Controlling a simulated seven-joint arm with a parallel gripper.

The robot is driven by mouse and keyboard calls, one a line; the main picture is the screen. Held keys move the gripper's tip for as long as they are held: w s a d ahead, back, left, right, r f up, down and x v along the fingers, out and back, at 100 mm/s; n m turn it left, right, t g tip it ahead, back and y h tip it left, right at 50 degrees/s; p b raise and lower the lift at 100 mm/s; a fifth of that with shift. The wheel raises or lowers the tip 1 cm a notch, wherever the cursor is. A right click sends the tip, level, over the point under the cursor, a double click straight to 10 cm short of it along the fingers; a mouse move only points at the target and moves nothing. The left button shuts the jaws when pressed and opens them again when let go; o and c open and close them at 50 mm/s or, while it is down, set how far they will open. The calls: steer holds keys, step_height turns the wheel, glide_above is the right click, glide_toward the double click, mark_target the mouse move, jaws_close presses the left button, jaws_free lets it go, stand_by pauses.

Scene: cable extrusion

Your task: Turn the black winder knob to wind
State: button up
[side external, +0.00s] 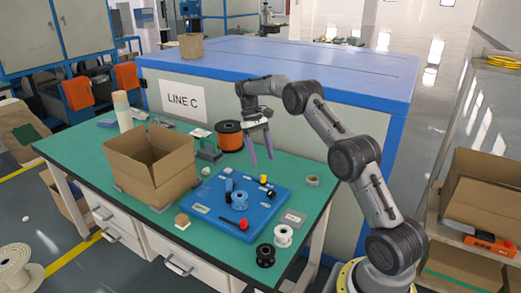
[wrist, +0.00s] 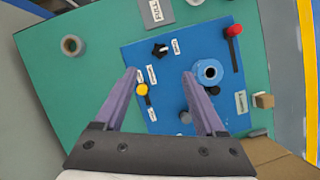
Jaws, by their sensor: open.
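The black winder knob (wrist: 160,50) with a white pointer mark sits on the blue panel (wrist: 139,53), beside a small white label. It also shows small in the side external view (side external: 271,193), on the panel's right part. My gripper (wrist: 159,74) is open and empty, with its two purple fingers spread and pointing down. In the side external view my gripper (side external: 261,161) hangs above the panel's back part, apart from it. In the wrist view the knob appears just beyond the fingertips, in line with the gap between them.
A blue spool (wrist: 208,72), a yellow button (wrist: 142,89), a red-ended lever (wrist: 233,30) and a grey knob (wrist: 185,117) also stand on the panel. A cardboard box (side external: 152,165) and an orange spool (side external: 229,135) stand nearby. A tape roll (wrist: 71,45) lies on the green table.

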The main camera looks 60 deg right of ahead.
steer(key=shift+v, duration=1)
